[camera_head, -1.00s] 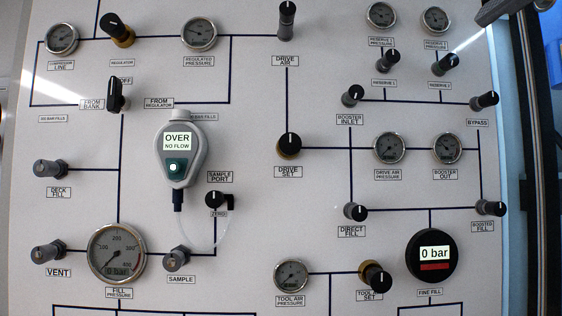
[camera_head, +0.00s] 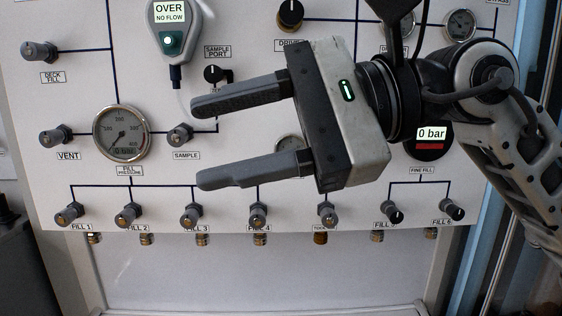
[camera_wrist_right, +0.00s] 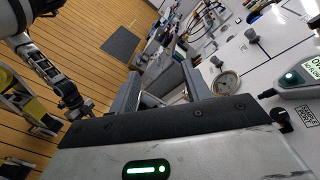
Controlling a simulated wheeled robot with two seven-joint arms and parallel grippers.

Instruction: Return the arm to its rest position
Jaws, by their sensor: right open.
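My right gripper (camera_head: 196,143) is open and empty in the head view, in front of the fill panel (camera_head: 75,85). Its two fingers point left, with the upper one near the sample valve (camera_head: 180,135). The right arm comes in from the right and covers parts of the panel's middle and right. In the right wrist view, the gripper's fingers (camera_wrist_right: 158,82) are spread, with nothing held between them. My left gripper does not show in the head view.
The fill pressure gauge (camera_head: 122,133) and vent valve (camera_head: 53,137) are left of the fingers. A row of fill valves, including Fill 3 (camera_head: 191,214), lies below. The handheld analyser (camera_head: 172,30) reads OVER, NO FLOW. Wooden floor (camera_wrist_right: 85,40) shows in the wrist view.

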